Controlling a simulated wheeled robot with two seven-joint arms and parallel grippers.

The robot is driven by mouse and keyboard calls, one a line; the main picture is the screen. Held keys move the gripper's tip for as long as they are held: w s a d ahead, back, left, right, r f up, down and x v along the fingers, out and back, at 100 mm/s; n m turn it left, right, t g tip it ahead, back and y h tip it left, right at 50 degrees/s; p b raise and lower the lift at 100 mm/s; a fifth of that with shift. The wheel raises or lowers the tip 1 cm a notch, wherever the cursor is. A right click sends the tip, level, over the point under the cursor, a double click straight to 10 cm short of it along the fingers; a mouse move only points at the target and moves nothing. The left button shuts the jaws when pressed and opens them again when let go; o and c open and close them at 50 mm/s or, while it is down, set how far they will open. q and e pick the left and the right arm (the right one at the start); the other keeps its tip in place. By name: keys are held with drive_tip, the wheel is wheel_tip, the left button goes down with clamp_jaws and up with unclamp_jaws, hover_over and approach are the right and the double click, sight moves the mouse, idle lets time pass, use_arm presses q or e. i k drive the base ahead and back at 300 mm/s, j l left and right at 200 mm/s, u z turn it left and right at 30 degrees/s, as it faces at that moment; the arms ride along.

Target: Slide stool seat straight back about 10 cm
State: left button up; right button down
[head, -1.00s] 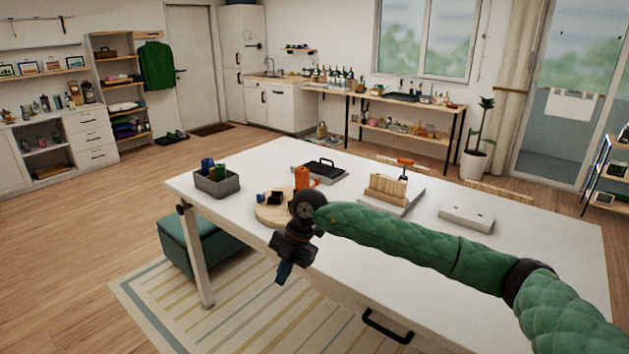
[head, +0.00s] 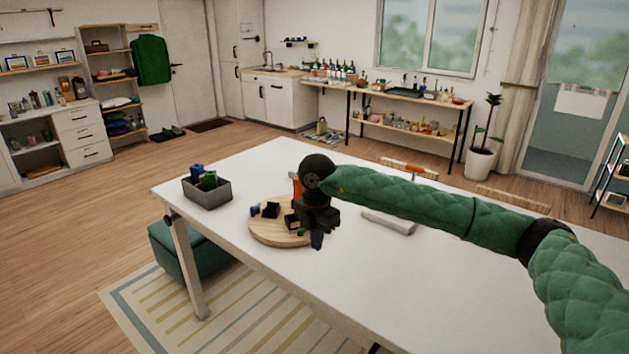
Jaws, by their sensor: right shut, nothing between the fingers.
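A teal padded stool (head: 212,258) stands low at the left, partly under the white table (head: 390,290). A table leg crosses in front of it, and the tabletop hides part of its seat. My right gripper (head: 316,240) points down over the table's near left part, in front of a round wooden board (head: 265,235). It is shut with nothing in it and is well to the right of the stool and higher. My left gripper is out of view.
A grey bin (head: 208,192) with blue and green things stands on the table's left corner. Small dark items lie on the round board. A striped rug (head: 150,305) lies below the stool. Wood floor (head: 70,235) to its left is clear.

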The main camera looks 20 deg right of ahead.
sight(271, 226)
drive_tip(key=i+l, duration=0.2)
drive_tip(key=i, duration=0.3)
drive_tip(key=i+l, duration=0.15)
drive_tip(key=i, duration=0.3)
drive_tip(key=i+l, duration=0.2)
drive_tip(key=i, duration=0.3)
